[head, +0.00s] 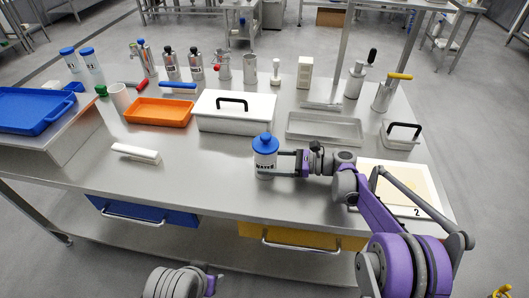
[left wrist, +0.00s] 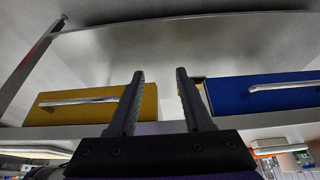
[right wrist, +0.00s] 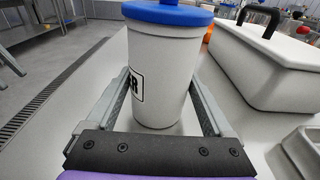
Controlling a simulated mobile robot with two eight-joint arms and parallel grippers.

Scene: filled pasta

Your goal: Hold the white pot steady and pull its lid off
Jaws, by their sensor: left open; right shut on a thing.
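The white pot (head: 265,161) with its blue lid (head: 265,142) stands upright on the steel table near the front edge. The lid sits on top of the pot. My right gripper (head: 280,165) is shut on the pot's body from the right; the right wrist view shows the pot (right wrist: 160,75) between its two fingers, below the lid (right wrist: 168,14). My left gripper (left wrist: 160,74) is open and empty, low in front of the table, facing the drawer fronts. In the head view only part of my left arm shows at the bottom edge.
A large white box with a black handle (head: 235,112) stands just behind the pot. An orange tray (head: 158,112) and a white bar (head: 135,153) lie to the left, and a grey tray (head: 325,130) behind right. Blue (head: 145,211) and yellow (head: 300,240) drawers hang under the tabletop.

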